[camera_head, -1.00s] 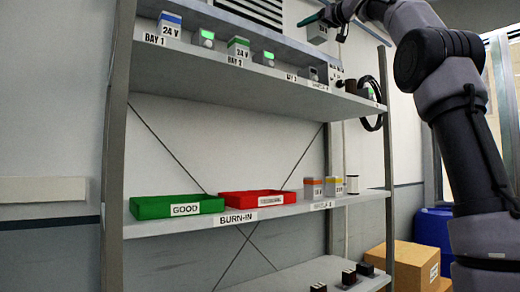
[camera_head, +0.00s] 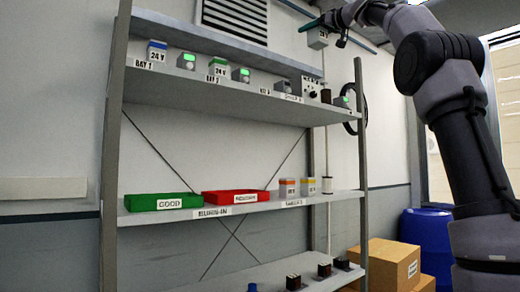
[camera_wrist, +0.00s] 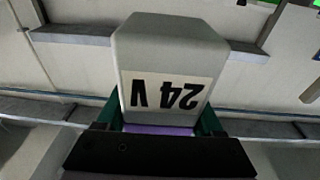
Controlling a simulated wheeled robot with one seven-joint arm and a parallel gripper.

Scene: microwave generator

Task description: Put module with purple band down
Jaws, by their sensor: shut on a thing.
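My gripper (camera_wrist: 158,122) is shut on a light grey module (camera_wrist: 165,55). In the wrist view the module's 24 V label reads upside down. Its purple band (camera_wrist: 158,130) shows between the two green fingers. In the head view my gripper (camera_head: 322,22) is at the top, with the module (camera_head: 317,39) hanging below it. It appears in the air, near the upper right end of the rack. A blue-topped 24 V module (camera_head: 157,52) and a green-topped module (camera_head: 217,68) stand on the upper shelf (camera_head: 230,100).
Dark items stand on the lowest shelf. Boxes (camera_head: 388,262) and a blue barrel (camera_head: 428,232) are at right.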

